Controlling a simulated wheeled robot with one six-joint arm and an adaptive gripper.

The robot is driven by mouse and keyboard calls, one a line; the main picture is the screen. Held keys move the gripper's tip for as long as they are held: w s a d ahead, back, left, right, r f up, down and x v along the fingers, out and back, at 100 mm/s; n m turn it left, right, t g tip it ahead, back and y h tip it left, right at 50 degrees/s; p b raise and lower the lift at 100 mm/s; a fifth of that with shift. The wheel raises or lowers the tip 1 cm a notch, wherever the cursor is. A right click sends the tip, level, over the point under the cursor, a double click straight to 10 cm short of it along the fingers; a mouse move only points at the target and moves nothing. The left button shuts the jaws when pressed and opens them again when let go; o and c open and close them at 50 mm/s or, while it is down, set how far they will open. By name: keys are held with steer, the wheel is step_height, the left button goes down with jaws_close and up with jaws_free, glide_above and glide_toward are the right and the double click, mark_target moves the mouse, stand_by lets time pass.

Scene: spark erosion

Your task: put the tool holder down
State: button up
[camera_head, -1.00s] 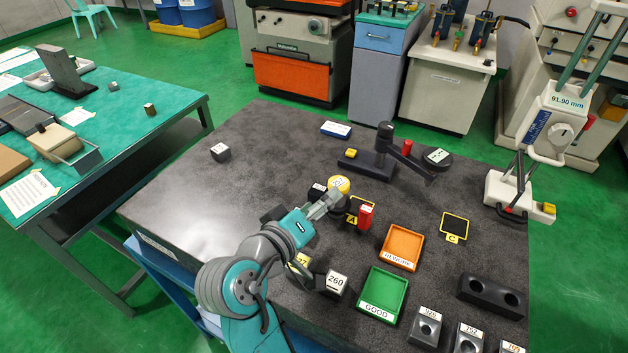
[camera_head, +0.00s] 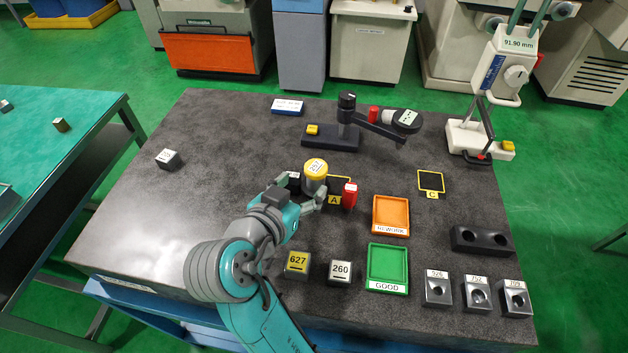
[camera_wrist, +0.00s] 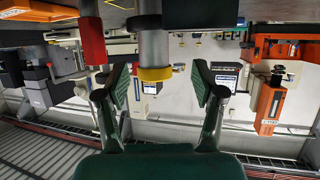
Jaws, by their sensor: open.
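The tool holder (camera_head: 314,180), a grey cylinder with a yellow top bearing a label, stands upright on the dark table at the left edge of the black pad marked A (camera_head: 339,185). In the wrist view, which looks upside down, the tool holder (camera_wrist: 154,48) shows its yellow ring between and beyond my fingers. My gripper (camera_head: 307,192) is open beside the tool holder's near side. In the wrist view my gripper (camera_wrist: 162,88) has gaps on both sides of the holder. The holder's base is partly hidden by my gripper in the head view.
Orange REWORK (camera_head: 391,215) and green GOOD (camera_head: 388,268) trays lie right. Blocks 627 (camera_head: 298,264) and 260 (camera_head: 340,272) are in front. The table's left is mostly clear.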

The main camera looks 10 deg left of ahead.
mark_target(312, 180)
steer(key=shift+d+x, duration=0.2)
steer(key=shift+x, duration=1.25)
steer(key=shift+d+x, duration=0.15)
steer(key=shift+x, duration=1.3)
steer(key=shift+r, duration=0.15)
steer(key=shift+c, duration=0.2)
steer(key=shift+r, duration=0.1)
jaws_close()
